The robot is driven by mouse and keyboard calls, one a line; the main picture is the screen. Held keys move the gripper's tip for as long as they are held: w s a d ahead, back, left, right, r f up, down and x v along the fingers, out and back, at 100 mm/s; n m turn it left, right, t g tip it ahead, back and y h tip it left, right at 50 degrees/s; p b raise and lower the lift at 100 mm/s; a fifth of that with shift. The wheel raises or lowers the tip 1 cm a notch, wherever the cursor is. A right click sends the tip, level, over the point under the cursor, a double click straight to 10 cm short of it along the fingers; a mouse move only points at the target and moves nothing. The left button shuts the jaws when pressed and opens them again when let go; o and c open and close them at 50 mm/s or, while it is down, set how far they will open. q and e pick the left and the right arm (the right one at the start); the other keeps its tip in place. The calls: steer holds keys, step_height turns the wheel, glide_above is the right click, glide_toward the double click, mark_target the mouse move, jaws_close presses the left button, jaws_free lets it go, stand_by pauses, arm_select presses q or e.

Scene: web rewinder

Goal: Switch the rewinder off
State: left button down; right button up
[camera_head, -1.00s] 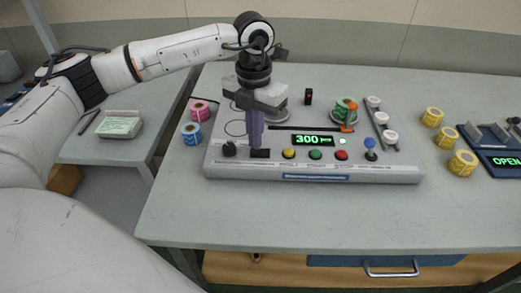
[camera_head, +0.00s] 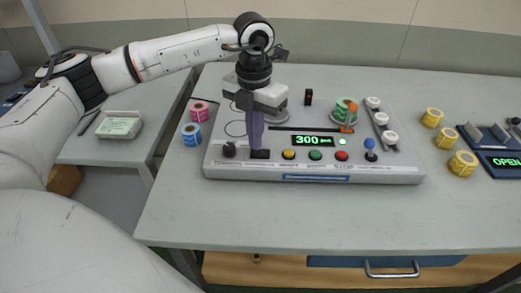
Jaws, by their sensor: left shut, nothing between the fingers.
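The rewinder (camera_head: 314,172) is a light grey panel machine on the table. Its green display (camera_head: 313,141) reads 300. Along its front edge are a black knob (camera_head: 229,150), a black rocker switch (camera_head: 261,154), a yellow button (camera_head: 289,154), a green button (camera_head: 315,155), a red button (camera_head: 342,155) and a blue-topped lever (camera_head: 370,145). A small pale lamp (camera_head: 343,141) sits right of the display. My left gripper (camera_head: 256,147) is shut and empty, pointing down with its fingertips at the rocker switch. I cannot tell whether they touch it. My right gripper is out of view.
A green roll (camera_head: 346,108) with an orange part sits at the machine's back right, beside white rollers (camera_head: 382,120). A pink roll (camera_head: 199,111) and a blue roll (camera_head: 191,134) stand left. Yellow rolls (camera_head: 462,163) and an OPEN sign (camera_head: 505,161) are right. The front table strip (camera_head: 300,220) is clear.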

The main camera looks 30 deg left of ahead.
arm_select(q)
steer(key=shift+f+b, duration=0.6)
steer(key=shift+f, duration=0.25)
stand_by(0.9)
steer(key=shift+r+p, duration=2.6)
steer(key=shift+r, duration=0.95)
